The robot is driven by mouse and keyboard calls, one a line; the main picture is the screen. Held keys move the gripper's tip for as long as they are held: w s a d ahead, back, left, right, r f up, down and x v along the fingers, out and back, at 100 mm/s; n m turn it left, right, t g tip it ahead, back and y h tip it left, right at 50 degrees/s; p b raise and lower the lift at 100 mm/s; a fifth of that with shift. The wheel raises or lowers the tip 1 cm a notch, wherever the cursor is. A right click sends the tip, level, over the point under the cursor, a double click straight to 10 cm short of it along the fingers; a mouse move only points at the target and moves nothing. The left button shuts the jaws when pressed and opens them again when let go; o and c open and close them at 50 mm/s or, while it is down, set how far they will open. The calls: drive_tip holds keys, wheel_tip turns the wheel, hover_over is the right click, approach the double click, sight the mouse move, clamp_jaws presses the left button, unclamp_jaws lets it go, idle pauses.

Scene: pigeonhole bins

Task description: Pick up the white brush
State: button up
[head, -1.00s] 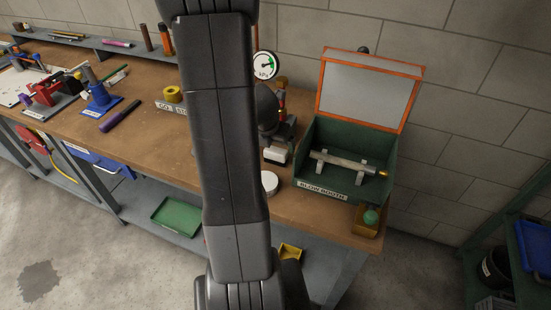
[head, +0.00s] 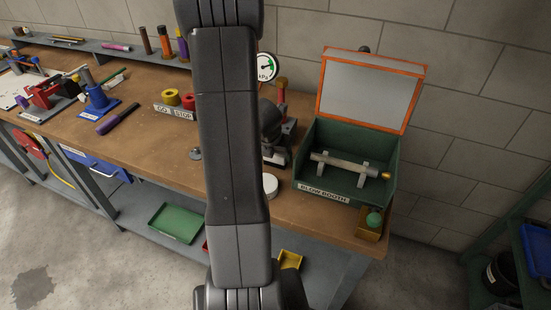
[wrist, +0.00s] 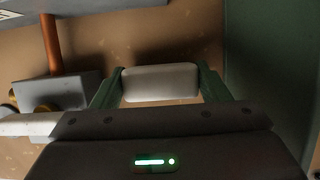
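In the wrist view a plain white block with rounded edges, which I take for the white brush (wrist: 160,82), sits between the two green fingers of my gripper (wrist: 160,76). The fingers touch it on its left and right sides, so my gripper looks shut on it. No bristles show. The brown bench top lies beyond it, with a soft shadow there; how far it is above the bench I cannot tell.
In the wrist view a grey fixture with an orange rod (wrist: 50,45) stands left, and a green wall (wrist: 270,60) stands close on the right. In the head view the blow booth (head: 322,192), a white round piece (head: 270,185) and a pressure gauge (head: 266,67) are near my arm.

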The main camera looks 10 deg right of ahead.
drive_tip(key=c, duration=0.4)
wheel_tip(320, 180, up, 10)
drive_tip(key=p, duration=0.5)
drive_tip(key=shift+p, duration=0.3)
drive_tip(key=shift+o, duration=0.5)
